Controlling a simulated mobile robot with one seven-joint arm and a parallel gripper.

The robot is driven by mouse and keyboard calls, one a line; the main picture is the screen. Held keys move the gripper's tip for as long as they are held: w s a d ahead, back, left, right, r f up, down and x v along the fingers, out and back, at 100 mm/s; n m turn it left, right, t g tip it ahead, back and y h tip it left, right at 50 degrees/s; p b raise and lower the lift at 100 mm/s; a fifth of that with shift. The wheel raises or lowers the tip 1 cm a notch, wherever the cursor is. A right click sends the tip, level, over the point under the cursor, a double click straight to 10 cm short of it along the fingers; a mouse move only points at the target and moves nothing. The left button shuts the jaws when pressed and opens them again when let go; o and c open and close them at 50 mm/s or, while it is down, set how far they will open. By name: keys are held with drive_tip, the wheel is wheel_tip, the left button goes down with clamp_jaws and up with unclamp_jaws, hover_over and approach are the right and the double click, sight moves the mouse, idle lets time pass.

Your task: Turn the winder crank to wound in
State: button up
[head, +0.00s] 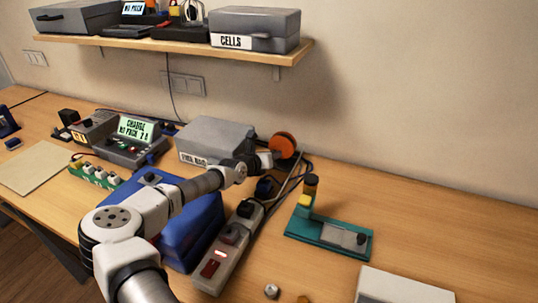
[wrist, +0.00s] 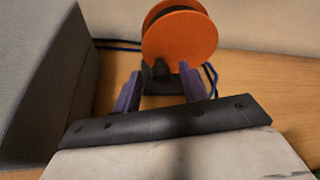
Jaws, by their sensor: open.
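The winder shows as an orange disc (head: 284,146) at the back of the bench, beside the grey box. In the wrist view its orange disc (wrist: 182,40) stands upright on a dark base. A short dark peg (wrist: 161,71), which may be the crank handle, shows below the disc, between my fingertips in the picture. My gripper (wrist: 158,82) is open, with its two purple fingers apart; I cannot tell whether either touches the peg. In the head view my gripper (head: 268,159) is just left of the disc and small, its fingers hard to make out.
A grey labelled box (head: 212,139) stands close on the left. A power strip (head: 229,247) and a blue case (head: 190,228) lie nearer, below my arm. A green fixture (head: 330,236) is to the right. Blue cables (wrist: 211,78) run behind the winder. A shelf (head: 180,47) overhangs the back.

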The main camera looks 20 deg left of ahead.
sight(275, 140)
clamp_jaws()
drive_tip(key=shift+r+m+y+b, duration=0.15)
drive_tip(key=shift+m+y+b, duration=0.15)
drive_tip(key=shift+m+b, duration=0.2)
drive_tip(key=m+y, duration=0.1)
drive_tip(key=r+m+y+b, duration=0.1)
drive_tip(key=m, duration=0.1)
drive_tip(key=shift+b, duration=0.3)
drive_tip(key=m+y, duration=0.1)
drive_tip(key=r+m+y+b, duration=0.1)
drive_tip(key=m, duration=0.1)
drive_tip(key=shift+d+r+m+y+b, duration=0.1)
drive_tip(key=shift+d+m+y+b, duration=0.1)
drive_tip(key=shift+m+y+b, duration=0.15)
drive_tip(key=m, duration=0.1)
drive_tip(key=m+y, duration=0.1)
drive_tip(key=m+t+y, duration=0.1)
drive_tip(key=shift+d+r+b, duration=0.35)
drive_tip(key=shift+d+r+m+t+y+b, duration=0.15)
drive_tip(key=shift+m+t, duration=0.1)
drive_tip(key=shift+m, duration=0.4)
drive_tip(key=shift+d+m+t+y+b, duration=0.2)
drive_tip(key=shift+m+t, duration=0.1)
drive_tip(key=shift+m, duration=0.35)
drive_tip(key=shift+d+r+m+t+y+b, duration=0.15)
drive_tip(key=shift+m+t, duration=0.1)
drive_tip(key=shift+m, duration=0.4)
